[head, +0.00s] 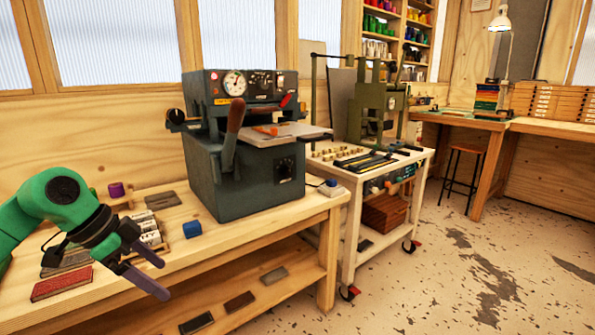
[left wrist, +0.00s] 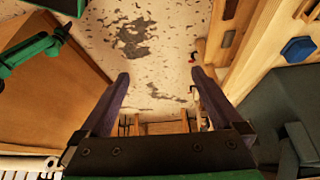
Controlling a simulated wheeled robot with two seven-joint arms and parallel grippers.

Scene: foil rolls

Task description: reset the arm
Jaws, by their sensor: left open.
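My left gripper (head: 164,279) is at the lower left of the head view, on a green arm. Its two dark purple fingers are apart, with nothing between them. It hangs in front of the wooden workbench (head: 262,236), near its front edge. In the left wrist view the same gripper (left wrist: 160,75) shows its fingers spread, with speckled floor beyond them. My right gripper is not in the head view, and I cannot make it out in the left wrist view. A green arm part of mine shows at the left of the wrist view.
A dark green press machine (head: 258,165) with a gauge stands on the bench. A wheeled white cart (head: 346,232) stands to the right. The floor (head: 480,260) at right is open.

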